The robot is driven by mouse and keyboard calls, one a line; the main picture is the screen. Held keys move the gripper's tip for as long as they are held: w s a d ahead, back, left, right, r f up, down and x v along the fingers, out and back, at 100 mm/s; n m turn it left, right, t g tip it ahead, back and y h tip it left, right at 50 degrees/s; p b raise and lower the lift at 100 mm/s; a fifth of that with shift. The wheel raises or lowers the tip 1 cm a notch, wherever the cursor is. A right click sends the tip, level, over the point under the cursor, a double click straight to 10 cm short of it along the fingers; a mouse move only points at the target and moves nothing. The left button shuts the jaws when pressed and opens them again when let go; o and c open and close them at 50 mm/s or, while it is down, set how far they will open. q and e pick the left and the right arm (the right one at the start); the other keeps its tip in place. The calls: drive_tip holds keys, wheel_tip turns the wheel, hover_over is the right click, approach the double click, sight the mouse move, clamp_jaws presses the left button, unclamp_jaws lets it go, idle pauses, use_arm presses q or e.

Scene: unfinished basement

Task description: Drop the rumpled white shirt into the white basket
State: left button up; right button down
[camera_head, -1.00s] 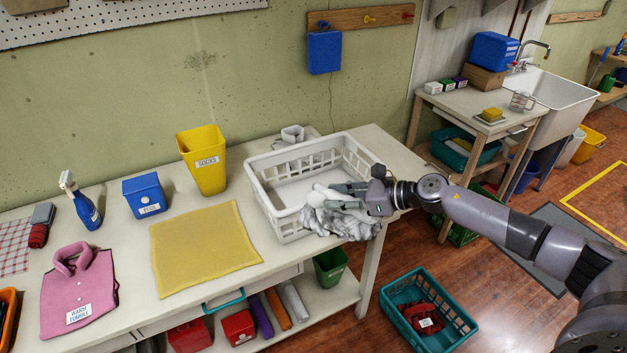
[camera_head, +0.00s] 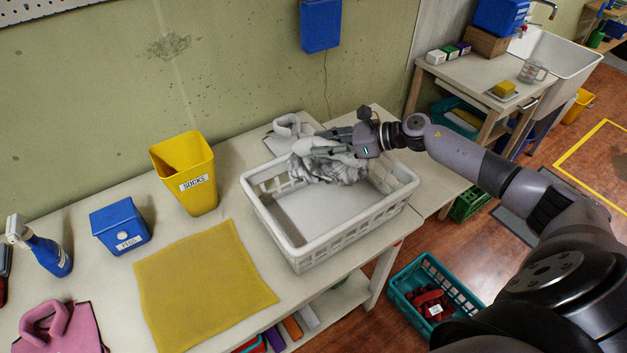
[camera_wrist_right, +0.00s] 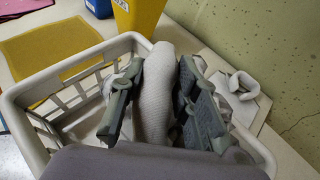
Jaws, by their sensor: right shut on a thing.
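The rumpled white shirt (camera_head: 328,170), with grey shading, hangs bunched from my right gripper (camera_head: 322,142) over the back part of the white basket (camera_head: 335,246). In the right wrist view, the fingers of my right gripper (camera_wrist_right: 157,68) are closed on either side of a pale fold of the shirt (camera_wrist_right: 156,95). The basket's slatted wall (camera_wrist_right: 75,62) shows there below and around the gripper. The visible basket floor is empty. Whether the shirt touches the back rim is hard to tell. My left gripper is not in view.
A folded pale garment (camera_head: 288,127) lies behind the basket. Left of the basket are a yellow bin (camera_head: 190,180) labelled SOCKS, a yellow cloth (camera_head: 200,285), a blue box (camera_head: 120,225), a spray bottle (camera_head: 45,250) and a pink shirt (camera_head: 60,330). A teal crate (camera_head: 405,285) stands on the floor.

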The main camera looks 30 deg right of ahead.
sight(326, 162)
drive_tip(key=shift+s+f+b, duration=0.85)
drive_tip(key=shift+f, duration=0.15)
drive_tip(key=shift+w+f+b, duration=0.2)
drive_tip(key=shift+f+b, duration=0.05)
drive_tip(key=shift+f, duration=0.35)
drive_tip(key=shift+w+f+b, duration=0.15)
drive_tip(key=shift+f+b, duration=0.05)
drive_tip(key=shift+f, duration=0.8)
drive_tip(key=c, duration=1.7)
unclamp_jaws()
drive_tip(key=shift+s, duration=0.1)
drive_tip(key=shift+o, duration=2.7)
drive_tip(key=v, duration=1)
drive_tip(key=shift+s+d, duration=0.15)
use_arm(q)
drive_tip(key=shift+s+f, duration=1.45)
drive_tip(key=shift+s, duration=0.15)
use_arm(e)
drive_tip(key=shift+v, duration=0.85)
